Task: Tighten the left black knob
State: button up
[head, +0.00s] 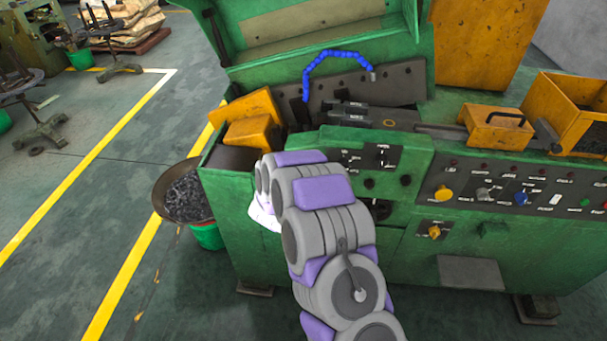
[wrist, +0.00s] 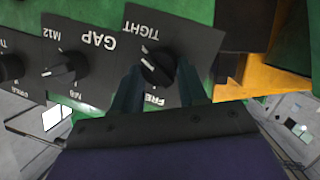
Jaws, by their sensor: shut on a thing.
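In the wrist view, which is upside down, the left black knob (wrist: 157,69) sits on a dark plate (wrist: 188,42) lettered TIGHT and FREE. A white pointer mark shows on the knob. My gripper (wrist: 160,76) has one finger on each side of the knob and is shut on it. The exact contact faces are partly hidden by the fingers. In the head view my grey and purple arm reaches the green machine and hides the gripper and this knob.
The GAP knob (wrist: 62,69) is beside the held knob in the wrist view. The green machine (head: 247,245) carries another control panel (head: 520,185) at right. A bowl of metal bits (head: 184,195) stands left of it. Floor at left is partly clear.

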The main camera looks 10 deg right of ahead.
jog(key=shift+s+f+m, duration=0.1)
jog(key=shift+f+m, duration=0.15)
jog(key=shift+m, duration=0.05)
dwell(0.4)
jog(key=o, duration=0.7)
jog(key=shift+o, duration=1.8)
jog(key=shift+r, duration=0.15)
jog(key=shift+a, duration=0.1)
jog(key=v, duration=1.7)
jog(key=shift+p, duration=0.4)
